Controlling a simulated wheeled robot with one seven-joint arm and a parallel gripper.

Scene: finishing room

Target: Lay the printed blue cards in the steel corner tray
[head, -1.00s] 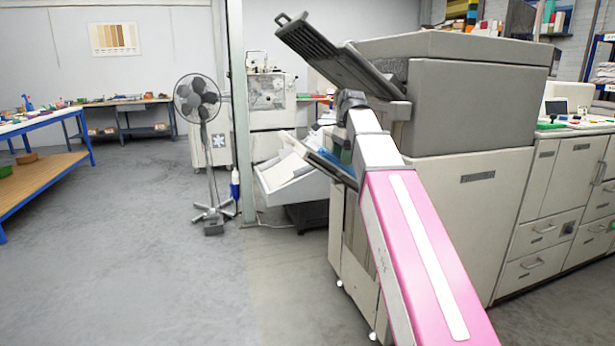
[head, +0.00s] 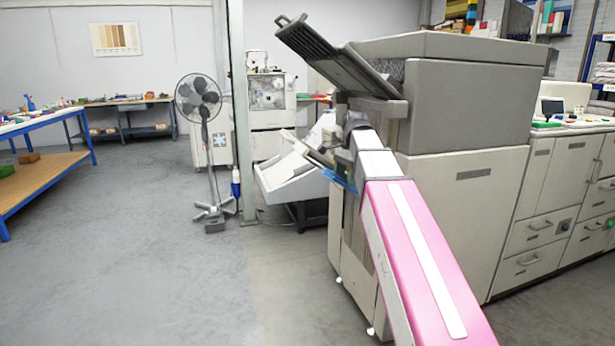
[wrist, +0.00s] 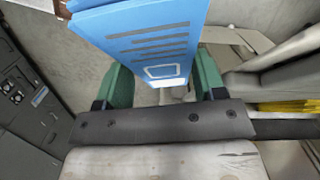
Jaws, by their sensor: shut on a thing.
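A stack of printed blue cards (wrist: 155,35) with dark grey stripes and a white-outlined box is held between the green fingers of my gripper (wrist: 163,82) in the wrist view. In the head view my gripper (head: 336,160) is beside the left end of the big beige machine, partly hidden by my arm. A small part of the blue cards (head: 341,181) shows just below it. A tilted pale grey tray (head: 292,183) stands just left of and beyond my gripper; it may be the steel corner tray, but I cannot tell for sure. The cards are clear of it as far as I see.
The beige machine (head: 465,110) stands close on the right, with a dark sloping tray (head: 340,58) above my gripper. A post (head: 240,110) and a standing fan (head: 207,150) are left of the tray. The floor (head: 150,260) at front left is clear.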

